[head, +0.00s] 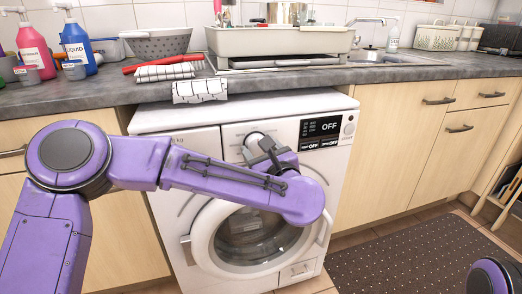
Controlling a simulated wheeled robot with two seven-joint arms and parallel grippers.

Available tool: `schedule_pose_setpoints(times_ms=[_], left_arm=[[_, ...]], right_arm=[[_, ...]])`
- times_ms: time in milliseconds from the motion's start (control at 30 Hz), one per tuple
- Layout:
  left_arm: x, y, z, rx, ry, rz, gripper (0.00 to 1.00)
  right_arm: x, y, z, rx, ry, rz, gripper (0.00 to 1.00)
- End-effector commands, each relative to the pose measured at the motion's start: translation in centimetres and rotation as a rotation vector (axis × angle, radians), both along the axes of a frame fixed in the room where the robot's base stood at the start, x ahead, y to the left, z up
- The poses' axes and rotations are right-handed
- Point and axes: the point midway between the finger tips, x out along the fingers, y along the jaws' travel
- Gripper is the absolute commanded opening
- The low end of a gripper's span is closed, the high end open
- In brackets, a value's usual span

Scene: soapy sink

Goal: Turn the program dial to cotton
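The white washing machine (178,122) stands under the counter. Its black display (321,128) reads OFF, with smaller panels under it also reading OFF. The pale round program dial (255,138) is on the front panel left of the display, and my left gripper partly covers it. My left gripper (262,146) is dark and sits at the dial, reaching up from behind my purple forearm. Its fingers are small and partly hidden, so I cannot tell whether they are open, shut or touching the dial. My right gripper is out of view.
The round glass door (245,240) is below my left forearm. The grey counter (115,92) above holds a pink bottle (35,50), a blue bottle (78,47), a colander (157,43) and folded towels (168,72). A dark dotted mat (405,255) lies on the floor at right.

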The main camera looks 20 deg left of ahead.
Motion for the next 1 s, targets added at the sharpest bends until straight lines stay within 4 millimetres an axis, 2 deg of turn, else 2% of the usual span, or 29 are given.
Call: schedule_pose_setpoints(times_ms=[33, 100, 567, 1000], left_arm=[[0.0, 0.0, 0.0, 0.000, 0.000, 0.000, 0.44], [0.0, 0.0, 0.0, 0.000, 0.000, 0.000, 0.24], [-0.1, 0.0, 0.1, 0.080, 0.054, 0.000, 0.24], [-0.1, -0.1, 0.2, 0.386, 0.260, 0.000, 0.24]], right_arm=[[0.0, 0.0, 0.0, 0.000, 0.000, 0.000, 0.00], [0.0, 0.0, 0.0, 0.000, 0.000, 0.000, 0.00], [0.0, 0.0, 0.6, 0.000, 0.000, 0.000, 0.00], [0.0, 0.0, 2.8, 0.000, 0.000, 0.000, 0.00]])
